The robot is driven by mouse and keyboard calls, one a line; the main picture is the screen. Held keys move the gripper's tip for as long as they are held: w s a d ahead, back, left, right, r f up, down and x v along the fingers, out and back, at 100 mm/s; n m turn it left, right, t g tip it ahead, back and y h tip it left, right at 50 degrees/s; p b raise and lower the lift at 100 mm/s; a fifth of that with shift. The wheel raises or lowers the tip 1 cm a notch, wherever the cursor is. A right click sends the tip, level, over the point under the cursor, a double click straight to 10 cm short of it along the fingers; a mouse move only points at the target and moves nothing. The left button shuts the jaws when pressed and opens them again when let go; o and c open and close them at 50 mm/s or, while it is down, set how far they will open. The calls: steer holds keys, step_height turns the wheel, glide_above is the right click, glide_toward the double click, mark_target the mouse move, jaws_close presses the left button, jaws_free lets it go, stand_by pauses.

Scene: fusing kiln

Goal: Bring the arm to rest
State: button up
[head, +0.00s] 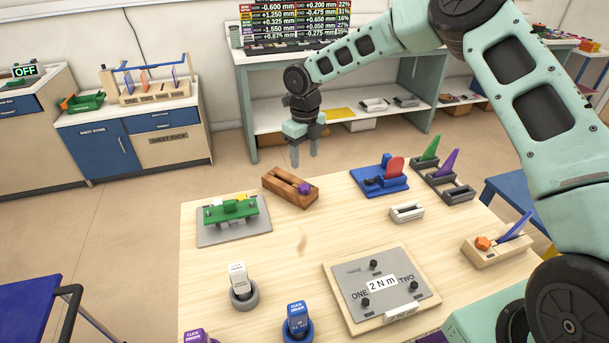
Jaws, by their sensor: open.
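My arm, pale green with dark joints, reaches in from the right and bends down over the far side of the wooden table (300,262). My gripper (304,160) points downward above the table's far edge, with its two grey fingers apart. Nothing shows between the fingers. It hangs above and slightly beyond the brown wooden block (278,187), which carries a purple knob. I cannot tell the exact height of the fingertips over the table.
A green fixture (231,209), a blue fixture (372,184), a grey rack (440,183), a grey plate marked "2 Nm" (350,283) and click drivers (297,318) occupy the table. Behind stand a shelf bench (262,117) and blue-doored cabinets (95,155). A blue cart (25,310) is at lower left.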

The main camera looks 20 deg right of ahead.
step_height(320, 180, up, 7)
steer(key=b, duration=0.1)
steer(key=s+a+r+m, duration=0.2)
steer(key=s+a+m, duration=0.4)
steer(key=s, duration=0.4)
steer(key=s+a+r+m, duration=0.3)
steer(key=s+a+m, duration=0.2)
steer(key=s+m, duration=0.3)
steer(key=s+d+m, duration=0.2)
steer(key=s+m, duration=0.8)
steer(key=s, duration=0.1)
steer(key=s+d+m, duration=0.2)
steer(key=s+m, duration=0.8)
steer(key=s, duration=0.2)
steer(key=shift+s+d+f+y, duration=0.2)
steer(key=shift+d+f+y, duration=0.05)
steer(key=shift+d+y, duration=0.05)
